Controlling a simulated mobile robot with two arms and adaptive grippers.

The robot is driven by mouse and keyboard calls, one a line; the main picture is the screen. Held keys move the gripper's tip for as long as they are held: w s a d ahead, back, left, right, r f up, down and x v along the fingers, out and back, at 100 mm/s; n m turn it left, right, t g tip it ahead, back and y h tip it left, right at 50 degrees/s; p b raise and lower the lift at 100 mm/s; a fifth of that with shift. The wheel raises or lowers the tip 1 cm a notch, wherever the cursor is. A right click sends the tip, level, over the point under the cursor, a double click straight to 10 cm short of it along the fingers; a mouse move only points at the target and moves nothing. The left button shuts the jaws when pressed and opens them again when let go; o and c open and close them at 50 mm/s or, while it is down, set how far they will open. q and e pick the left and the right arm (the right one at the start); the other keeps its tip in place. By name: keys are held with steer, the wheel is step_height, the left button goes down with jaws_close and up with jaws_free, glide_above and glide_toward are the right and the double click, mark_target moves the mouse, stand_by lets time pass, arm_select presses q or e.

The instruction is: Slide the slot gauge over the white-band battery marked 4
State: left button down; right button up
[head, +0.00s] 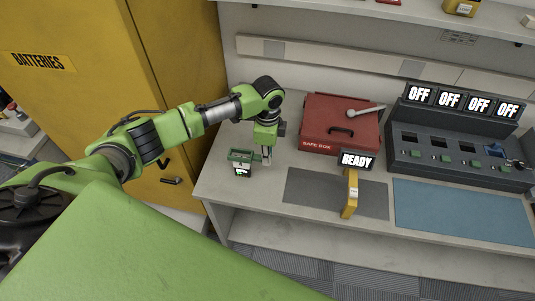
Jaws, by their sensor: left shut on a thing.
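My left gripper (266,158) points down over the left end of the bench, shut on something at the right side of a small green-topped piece. That green, frame-like piece (241,155) looks like the slot gauge. A small dark block with a white patch (242,170), which looks like the battery, shows directly below it. I cannot read its mark for sure, nor tell whether the frame is around the block or just above it. My right gripper is not in view.
A yellow stand (350,197) with a READY display rises from a dark grey mat (310,188). Behind are a red safe box (340,118) and a charger (460,150) with several OFF displays. A blue mat (460,210) lies bare at right. A yellow cabinet (185,60) stands left.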

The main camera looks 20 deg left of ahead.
arm_select(q)
steer(key=shift+p, duration=0.35)
steer(key=shift+f+b, duration=0.3)
steer(key=shift+f, duration=0.25)
stand_by(1.2)
steer(key=shift+f+b, duration=0.6)
steer(key=shift+f, duration=0.7)
stand_by(0.9)
steer(key=shift+r, duration=0.15)
stand_by(0.7)
steer(key=shift+r+p, duration=1.35)
steer(key=shift+r, duration=0.05)
steer(key=shift+r, duration=0.4)
steer(key=shift+r, duration=1.05)
